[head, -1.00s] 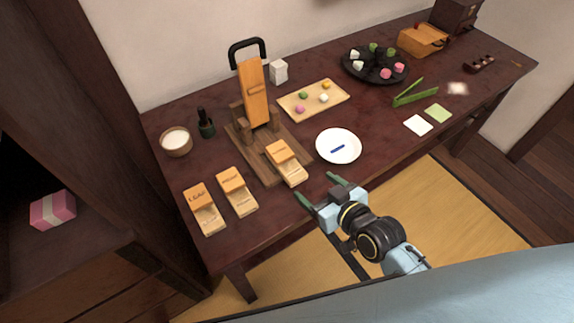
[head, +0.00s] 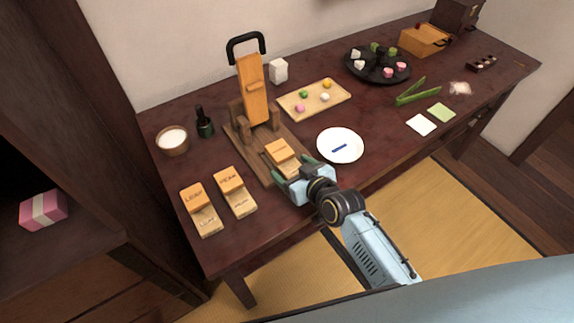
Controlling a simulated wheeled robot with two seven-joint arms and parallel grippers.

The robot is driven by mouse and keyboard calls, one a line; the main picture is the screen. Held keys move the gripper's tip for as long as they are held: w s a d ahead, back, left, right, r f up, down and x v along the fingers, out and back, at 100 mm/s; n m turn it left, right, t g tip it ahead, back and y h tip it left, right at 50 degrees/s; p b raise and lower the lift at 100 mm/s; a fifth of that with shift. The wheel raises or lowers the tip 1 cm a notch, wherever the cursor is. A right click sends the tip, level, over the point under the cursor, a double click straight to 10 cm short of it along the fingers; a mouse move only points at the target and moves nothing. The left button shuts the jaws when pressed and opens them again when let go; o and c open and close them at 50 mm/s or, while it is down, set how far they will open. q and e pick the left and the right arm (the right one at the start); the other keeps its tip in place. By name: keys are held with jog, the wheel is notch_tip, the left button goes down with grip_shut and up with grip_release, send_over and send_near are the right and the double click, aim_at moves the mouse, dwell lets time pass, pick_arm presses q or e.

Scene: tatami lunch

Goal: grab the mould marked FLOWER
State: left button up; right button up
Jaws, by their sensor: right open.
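A two-part wooden mould (head: 282,153), orange above and pale below, lies on the dark wooden base of the press; its marking is too small to read. My right gripper (head: 291,170) is open at the mould's near end, its green fingers on either side of it; I cannot tell whether they touch it. The gripper hides the near part of the mould. Two similar moulds lie at the front left: one seems marked LEAF (head: 201,209), and the other (head: 235,191) has a label I cannot read surely. My left gripper is out of view.
The press (head: 254,92) with its black handle stands behind the mould. A white plate (head: 340,146) with a blue strip is close to the right of my gripper. A wooden board (head: 314,100) with small coloured balls lies behind. The table's front edge runs below the gripper.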

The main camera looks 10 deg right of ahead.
jog(key=c, duration=1.1)
